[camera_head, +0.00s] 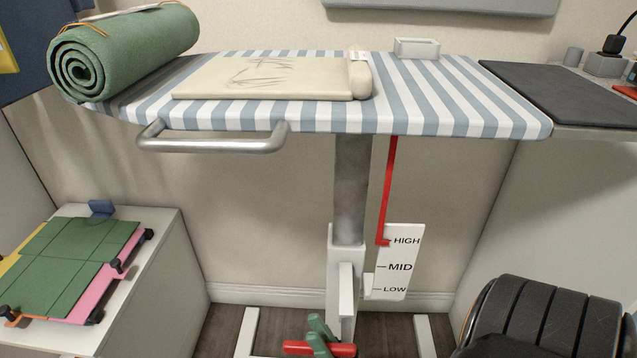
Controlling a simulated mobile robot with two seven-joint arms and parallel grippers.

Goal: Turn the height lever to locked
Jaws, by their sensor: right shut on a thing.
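The red height lever (342,350) sits low at the foot of the ironing board's column, at the bottom edge of the camera_head view. It lies roughly level across the picture. The green fingers of my right gripper (318,336) are shut on it near its middle; the rest of that gripper is below the frame. The grey column (350,190) rises from a white sleeve (346,270) to the striped ironing board (440,105). A red pointer (387,200) hangs beside a white scale (398,265) and its tip is at HIGH. My left gripper is not in view.
A rolled green mat (125,50) and a beige folded cloth (265,78) lie on the board. A metal rail (215,146) juts from its front edge. A white cabinet (160,260) with green panels (70,260) stands at left. White feet (424,335) flank the column on the floor.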

